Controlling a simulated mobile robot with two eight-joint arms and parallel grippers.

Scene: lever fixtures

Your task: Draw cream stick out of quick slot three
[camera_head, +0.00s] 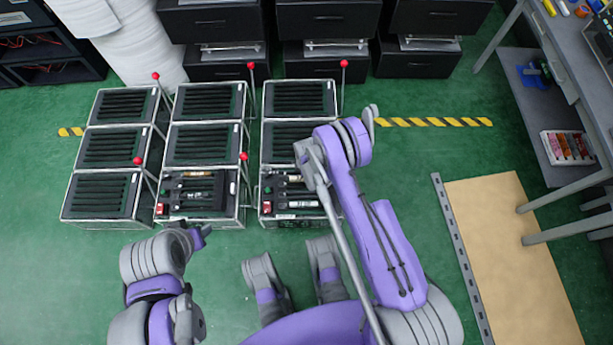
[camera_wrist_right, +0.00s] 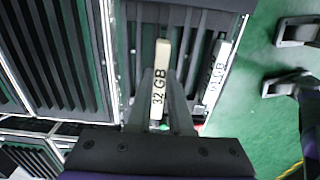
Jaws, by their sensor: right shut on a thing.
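The cream stick (camera_wrist_right: 161,75), marked "32 GB", lies lengthwise between the fingers of my right gripper (camera_wrist_right: 160,88) in the right wrist view. The gripper is shut on it, over dark ribbed slots. Whether the stick's far end is inside a slot I cannot tell. In the head view my right arm reaches over the right-hand rack (camera_head: 299,99), and its gripper is not clearly visible there. My left gripper (camera_head: 198,238) is low at the left, in front of the middle rack, apart from it. Its fingers are too small to read.
A paler stick (camera_wrist_right: 215,72), also marked "GB", lies to the right in the wrist view. Other racks (camera_head: 101,150) with red-knobbed levers (camera_head: 138,161) stand at left. Black drawers (camera_head: 330,18) line the back. Green floor and a tan board (camera_head: 515,260) lie at right.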

